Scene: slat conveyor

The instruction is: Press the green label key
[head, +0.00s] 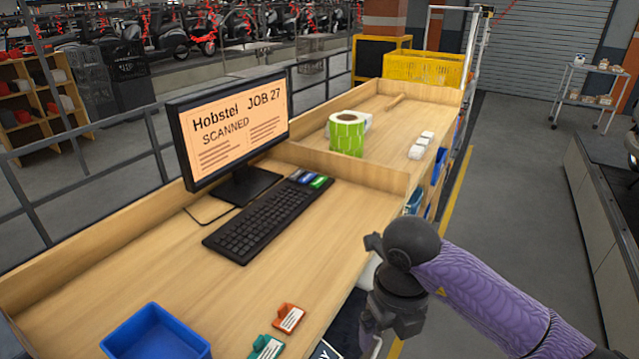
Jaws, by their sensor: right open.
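The green label key (319,182) sits at the far right end of the black keyboard (262,222), beside darker blue and grey keys (301,176). The keyboard lies on the wooden desk in front of a monitor (230,128) that reads "Hobstel JOB 27 SCANNED". My right gripper (370,345) hangs at the bottom, off the desk's right edge, well below and to the right of the key. It points down and is open; its fingertips are near the lower picture edge and show only in part. Nothing touches the green key. My left gripper is not in view.
A blue tray (155,335), an orange tag holder (289,318) and a green one (266,347) lie at the desk's front. A wooden divider (345,165) stands behind the keyboard. Beyond it is a green label roll (347,134). The desk right of the keyboard is clear.

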